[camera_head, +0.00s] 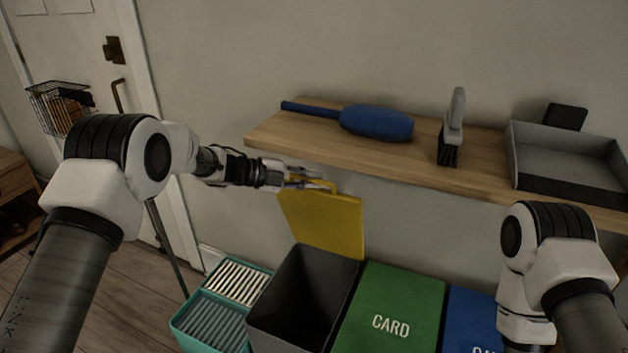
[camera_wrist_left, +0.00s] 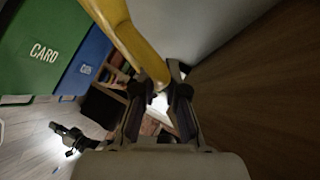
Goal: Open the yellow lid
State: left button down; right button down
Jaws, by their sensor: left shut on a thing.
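The yellow lid (camera_head: 325,222) stands raised, nearly upright, behind the dark grey bin (camera_head: 300,300), whose inside shows open. My left gripper (camera_head: 318,185) is at the lid's upper edge, just below the shelf, and is shut on it. In the left wrist view the lid (camera_wrist_left: 128,38) runs down to between the two fingers of my left gripper (camera_wrist_left: 162,82). My right arm comes in at the right in the head view, but its gripper is out of that frame. A small dark shape in the left wrist view looks like my right gripper (camera_wrist_left: 72,138); its fingers are unclear.
A wooden shelf (camera_head: 285,140) over the bins holds a blue padded item (camera_head: 375,123), a grey brush (camera_head: 453,120) and a grey tray (camera_head: 565,150). A green CARD lid (camera_head: 390,295), a blue lid (camera_head: 468,310) and a teal crate (camera_head: 190,325) flank the bin.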

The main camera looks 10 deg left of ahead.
pick_arm(q)
jog(key=shift+w, duration=0.1)
jog(key=shift+d, duration=0.1)
jog(key=c, duration=1.2)
grip_release()
